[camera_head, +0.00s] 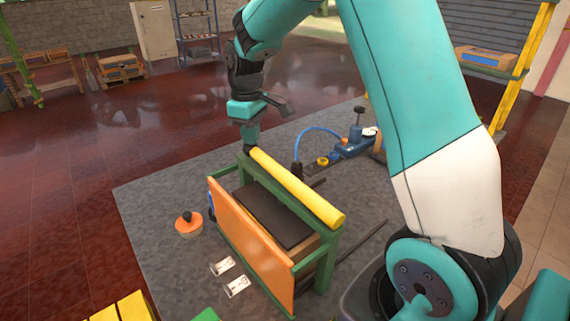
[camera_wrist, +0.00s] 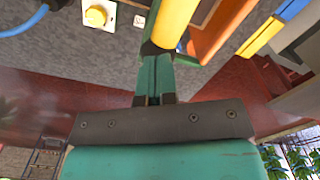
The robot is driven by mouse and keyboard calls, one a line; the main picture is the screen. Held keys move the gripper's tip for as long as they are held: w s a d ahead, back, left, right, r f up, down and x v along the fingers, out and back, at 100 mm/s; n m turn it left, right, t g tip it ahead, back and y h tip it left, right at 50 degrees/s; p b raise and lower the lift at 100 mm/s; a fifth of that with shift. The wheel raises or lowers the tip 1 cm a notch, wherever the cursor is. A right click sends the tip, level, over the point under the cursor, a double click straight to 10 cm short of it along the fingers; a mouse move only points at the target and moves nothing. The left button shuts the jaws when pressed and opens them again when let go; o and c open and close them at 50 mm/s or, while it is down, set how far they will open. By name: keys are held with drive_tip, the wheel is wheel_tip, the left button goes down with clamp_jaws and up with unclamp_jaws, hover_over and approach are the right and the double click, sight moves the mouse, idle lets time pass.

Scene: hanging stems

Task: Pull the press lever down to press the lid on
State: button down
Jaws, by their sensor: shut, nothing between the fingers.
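A green-framed stand (camera_head: 326,256) stands on the grey mat, with a thick yellow bar (camera_head: 295,187) along its top. I cannot tell for sure whether this bar is the press lever. An orange panel (camera_head: 250,245) leans along its near side, and a dark flat slab (camera_head: 272,219) lies inside. My gripper (camera_head: 250,147) is shut and empty, pointing down at the bar's far end. In the wrist view my shut fingers (camera_wrist: 157,58) reach the black end of the yellow bar (camera_wrist: 172,22); contact is unclear. An orange round piece with a black knob (camera_head: 188,223) rests on the mat, perhaps the lid.
A blue device (camera_head: 352,147) with a black knob and blue hose stands behind the stand. White cards (camera_head: 230,277) lie in front. A yellow post (camera_head: 522,70) rises at right. Pallets (camera_head: 121,69) stand far back. The mat's left part is mostly clear.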

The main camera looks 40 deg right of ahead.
drive_tip(key=shift+f, duration=1.2)
idle(4.2)
wheel_tip(320, 180, up, 8)
drive_tip(key=p, duration=0.6)
drive_tip(key=shift+r+p, duration=0.15)
drive_tip(key=shift+p, duration=0.25)
idle(0.3)
drive_tip(key=s+a+y+b, duration=0.1)
drive_tip(key=s+a+b, duration=0.2)
drive_tip(key=s+a, duration=0.3)
drive_tip(key=s+a+y+b, duration=0.1)
drive_tip(key=s+a+b, duration=0.2)
drive_tip(key=s, duration=1)
drive_tip(key=s+a+f+n+y+b, duration=0.1)
drive_tip(key=s+a+y+b, duration=0.1)
drive_tip(key=s+a, duration=0.7)
drive_tip(key=shift+s+a+b, duration=0.25)
drive_tip(key=shift+s+b, duration=0.1)
drive_tip(key=shift+b, duration=0.35)
